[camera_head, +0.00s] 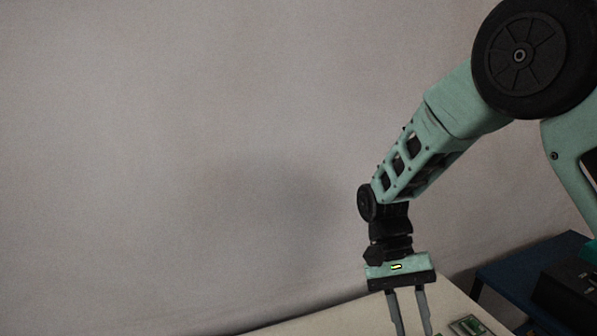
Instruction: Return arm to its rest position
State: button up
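My arm comes in from the upper right, bends at the elbow and slopes down to the wrist. My gripper (416,328) hangs from the wrist and points down above the pale table (345,318). Its two grey fingers are apart, with bare table showing between them, and I see nothing held. The fingertips are at the bottom edge of the picture, so the space just below them is hidden. I cannot tell how high they are above the table.
A green circuit board (470,325) lies on the table to the right of the gripper. A dark blue surface (515,275) with a black boxy object (568,295) is at the far right. A plain grey wall (170,150) fills the back. The space left of the arm is clear.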

jog(key=s+a+r+n+t+y, duration=0.1)
jog(key=s+a+r+n+t, duration=0.1)
jog(key=s+n, duration=0.4)
jog(key=s+a+r+n+t+y, duration=0.1)
jog(key=s+a+r+n+t, duration=0.2)
jog(key=s, duration=0.7)
jog(key=r+n+t, duration=0.1)
jog(key=n+t, duration=0.1)
jog(key=n, duration=0.1)
jog(key=shift+s+r+n+t+y, duration=0.3)
jog(key=shift+n+t, duration=0.1)
